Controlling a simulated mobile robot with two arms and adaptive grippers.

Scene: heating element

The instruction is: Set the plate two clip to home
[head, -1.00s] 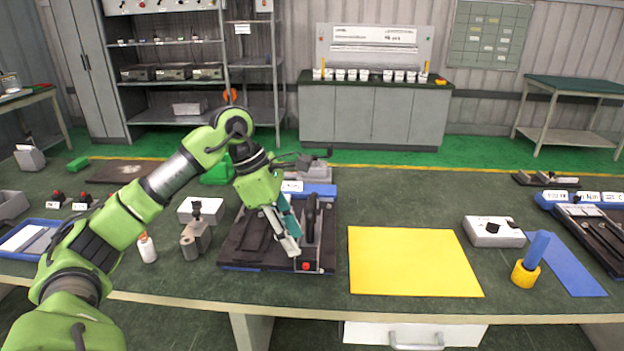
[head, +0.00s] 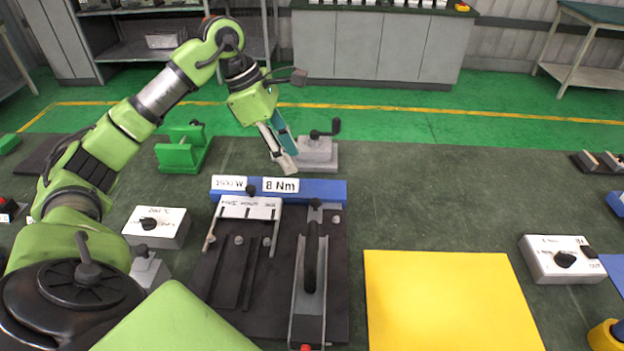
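A dark base board (head: 222,318) carries a blue rail (head: 325,190) at its back, with labels, one reading "8 Nm". A white bracket (head: 247,207) with a black knob and two legs stands on its left part. A grey channel with an upright black handle (head: 310,258) stands on its right part. Which part is the plate two clip I cannot tell. My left gripper (head: 286,160) is above and behind the blue rail, apart from the board's parts. Its silver and teal fingers overlap in this view, with nothing visible held. My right gripper is out of view.
A grey block with a black crank (head: 318,150) stands close behind the rail. A green fixture (head: 183,150) is at the back left. A white switch box (head: 157,226) is left of the board. A yellow sheet (head: 445,300) lies flat to the right, with bare bench behind it.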

